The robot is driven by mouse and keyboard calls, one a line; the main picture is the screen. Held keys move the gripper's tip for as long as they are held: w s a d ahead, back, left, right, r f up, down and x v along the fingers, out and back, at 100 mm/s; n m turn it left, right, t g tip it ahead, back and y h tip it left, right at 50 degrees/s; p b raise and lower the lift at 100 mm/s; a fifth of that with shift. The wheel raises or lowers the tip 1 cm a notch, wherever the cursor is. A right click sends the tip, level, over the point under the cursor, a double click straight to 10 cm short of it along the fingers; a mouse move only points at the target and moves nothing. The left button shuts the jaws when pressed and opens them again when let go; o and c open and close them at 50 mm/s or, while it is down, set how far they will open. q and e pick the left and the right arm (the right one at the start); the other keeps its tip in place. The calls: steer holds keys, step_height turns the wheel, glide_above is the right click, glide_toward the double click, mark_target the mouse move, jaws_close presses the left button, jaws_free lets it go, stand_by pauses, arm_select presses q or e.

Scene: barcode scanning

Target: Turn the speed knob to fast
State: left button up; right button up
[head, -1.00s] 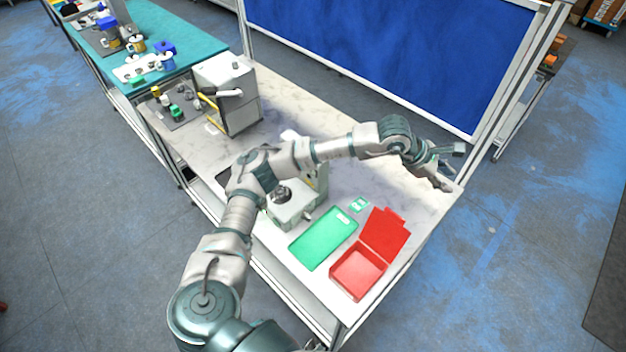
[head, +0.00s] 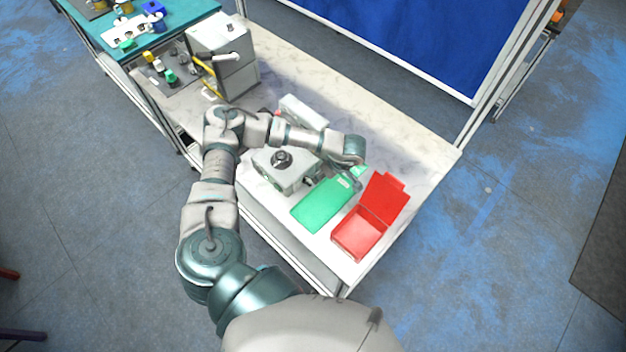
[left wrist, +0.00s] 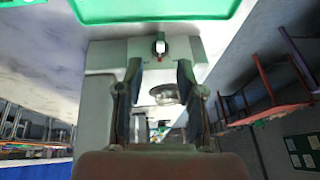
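A light grey machine (head: 273,178) with a dark round knob (head: 282,158) on top stands on the white table. In the left wrist view the machine (left wrist: 100,90) fills the middle, with a small dark and white knob (left wrist: 160,47) on its face. My left gripper (left wrist: 159,64) is open and empty. Its two fingers point toward that face, with the small knob seen between and just beyond their tips. Whether they touch it I cannot tell. In the head view my left gripper is partly hidden by my arm, between the machine and the green tray (head: 322,205). My right gripper is not in view.
A red open box (head: 357,240) stands right of the green tray. A white device (head: 303,112) lies behind my forearm. A larger grey box machine (head: 235,78) stands at the back left. The table's right back part is clear.

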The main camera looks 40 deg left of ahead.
mark_target(311, 182)
arm_select(q)
steer(key=x, duration=0.3)
steer(key=p+x, duration=0.1)
steer(key=x, duration=0.2)
steer(key=shift+a, duration=0.5)
steer(key=x, duration=0.3)
steer(key=shift+a, duration=0.15)
steer(key=shift+f, duration=0.1)
steer(key=shift+d, duration=0.55)
steer(key=shift+c, duration=0.5)
jaws_close()
steer(key=shift+r, duration=0.2)
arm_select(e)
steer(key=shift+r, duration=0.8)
